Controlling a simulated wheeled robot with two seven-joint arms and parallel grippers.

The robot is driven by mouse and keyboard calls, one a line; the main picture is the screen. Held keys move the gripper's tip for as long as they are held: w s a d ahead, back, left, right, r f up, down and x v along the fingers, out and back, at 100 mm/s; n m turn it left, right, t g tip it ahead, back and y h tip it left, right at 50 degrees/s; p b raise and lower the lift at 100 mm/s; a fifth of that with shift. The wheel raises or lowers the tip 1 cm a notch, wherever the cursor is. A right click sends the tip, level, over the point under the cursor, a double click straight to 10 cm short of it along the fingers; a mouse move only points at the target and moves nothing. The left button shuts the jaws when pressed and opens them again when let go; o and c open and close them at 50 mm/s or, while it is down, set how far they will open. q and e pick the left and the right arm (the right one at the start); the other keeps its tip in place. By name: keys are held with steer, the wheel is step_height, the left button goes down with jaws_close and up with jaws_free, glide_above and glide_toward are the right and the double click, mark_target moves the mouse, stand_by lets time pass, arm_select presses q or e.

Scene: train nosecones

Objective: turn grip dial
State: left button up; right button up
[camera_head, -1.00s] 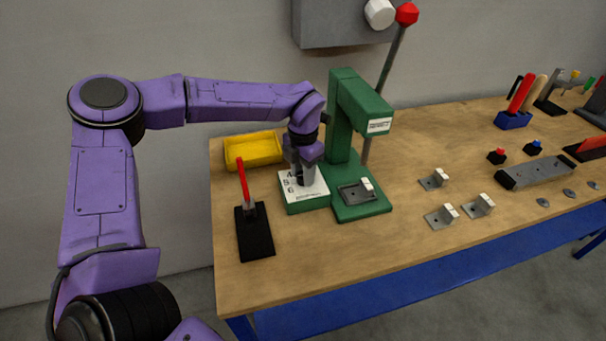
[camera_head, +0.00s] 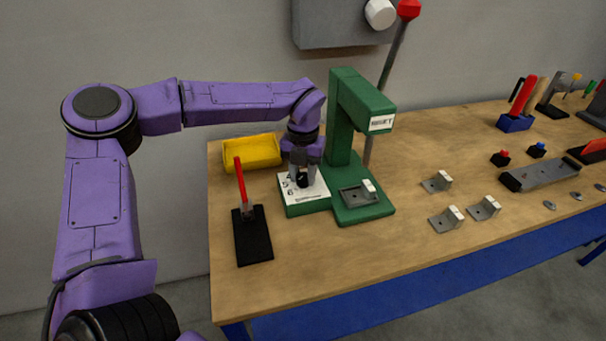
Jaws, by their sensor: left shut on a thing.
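A green box with a white numbered top (camera_head: 313,192) stands on the workbench, beside the base of a green press (camera_head: 342,122). A small black dial (camera_head: 303,181) sits on the white top. My left gripper (camera_head: 302,178) points down over the box and is shut on the dial, which its fingers partly hide. Some digits show on the white face to the left of the fingers. My right gripper is not in view.
A black stand with a red handle (camera_head: 252,238) is left of the box, and a yellow tray (camera_head: 251,152) is behind. The press has a tall red-knobbed lever (camera_head: 408,9). Several metal brackets (camera_head: 446,219) lie to the right. The bench's front middle is clear.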

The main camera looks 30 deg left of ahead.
mark_target(303, 176)
arm_select(q)
steer(key=shift+r, duration=0.1)
steer(key=o, duration=1)
steer(key=shift+o, duration=0.2)
step_height(303, 176, up, 10)
steer(key=b, duration=0.1)
steer(key=shift+r, duration=0.25)
